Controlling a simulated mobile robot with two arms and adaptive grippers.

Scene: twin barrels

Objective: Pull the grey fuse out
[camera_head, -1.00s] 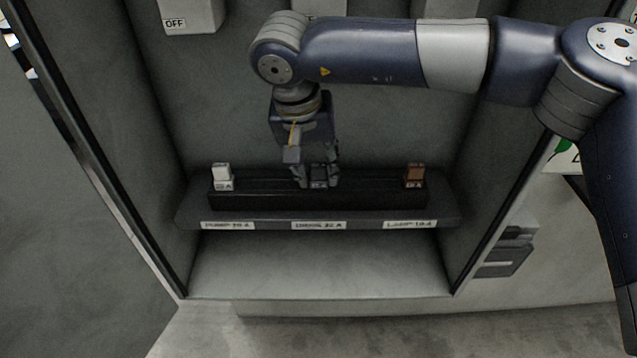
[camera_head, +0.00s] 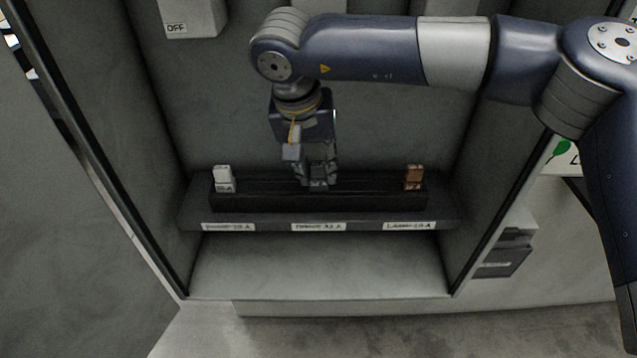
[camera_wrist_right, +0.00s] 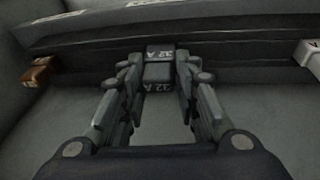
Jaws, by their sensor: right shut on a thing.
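The grey fuse (camera_head: 318,184) is at the middle of the black fuse block (camera_head: 270,203), low between my right gripper's fingers. My right gripper (camera_head: 317,176) points down at the block and is shut on the fuse. In the right wrist view the fuse (camera_wrist_right: 158,74) shows between the two fingertips (camera_wrist_right: 159,72), with "32 A" lettering on it. The fuse appears still at the block; I cannot tell whether it is fully seated. My left gripper is not in view.
A white fuse (camera_head: 223,178) stands at the block's left end and a brown fuse (camera_head: 413,177) at its right end. The block sits on a labelled shelf (camera_head: 365,226) inside a grey cabinet with side walls close by. An "OFF" box (camera_head: 190,18) hangs above left.

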